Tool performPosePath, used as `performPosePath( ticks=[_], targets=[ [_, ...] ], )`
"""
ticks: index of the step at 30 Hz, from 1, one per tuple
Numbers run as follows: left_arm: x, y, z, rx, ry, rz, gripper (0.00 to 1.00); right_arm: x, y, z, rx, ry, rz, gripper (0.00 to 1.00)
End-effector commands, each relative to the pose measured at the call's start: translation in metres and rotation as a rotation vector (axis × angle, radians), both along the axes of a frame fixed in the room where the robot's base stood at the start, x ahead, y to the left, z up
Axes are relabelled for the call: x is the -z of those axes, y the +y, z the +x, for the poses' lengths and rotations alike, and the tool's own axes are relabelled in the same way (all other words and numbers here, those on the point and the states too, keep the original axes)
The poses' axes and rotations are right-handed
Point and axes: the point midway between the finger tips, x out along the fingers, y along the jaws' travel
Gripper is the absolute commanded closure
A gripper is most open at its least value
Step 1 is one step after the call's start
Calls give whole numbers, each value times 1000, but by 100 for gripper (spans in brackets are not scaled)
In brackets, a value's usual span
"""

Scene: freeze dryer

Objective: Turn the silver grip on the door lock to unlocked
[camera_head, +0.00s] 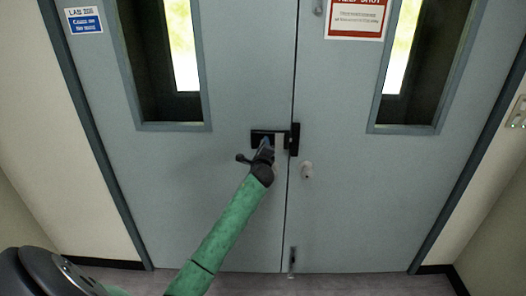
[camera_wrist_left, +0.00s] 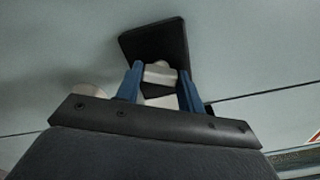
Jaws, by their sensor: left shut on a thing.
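The door lock (camera_head: 294,139) is a black plate on the grey double door, near the seam between the leaves. In the left wrist view the black lock plate (camera_wrist_left: 150,42) stands behind the silver grip (camera_wrist_left: 159,73). My left gripper (camera_head: 268,142) is at the lock in the head view. In the left wrist view the blue fingers of my left gripper (camera_wrist_left: 158,88) are on either side of the silver grip and shut on it. In the head view my gripper covers part of the lock. My right gripper is not in view.
A pale round knob (camera_head: 307,169) sits on the right door leaf, just below and right of the lock. A small bolt (camera_head: 292,260) is low at the seam. Tall windows flank the lock above. A red and white sign (camera_head: 357,18) hangs on the right leaf.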

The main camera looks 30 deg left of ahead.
Motion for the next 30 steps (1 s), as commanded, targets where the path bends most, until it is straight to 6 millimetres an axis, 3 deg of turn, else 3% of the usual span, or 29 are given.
performPosePath(
  ticks=[15, 30],
  targets=[
    [2, 1, 0, -1, -206, -337, 85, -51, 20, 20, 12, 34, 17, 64],
    [1, 1, 0, -2, -262, -430, 85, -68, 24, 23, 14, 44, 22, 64]
  ],
)
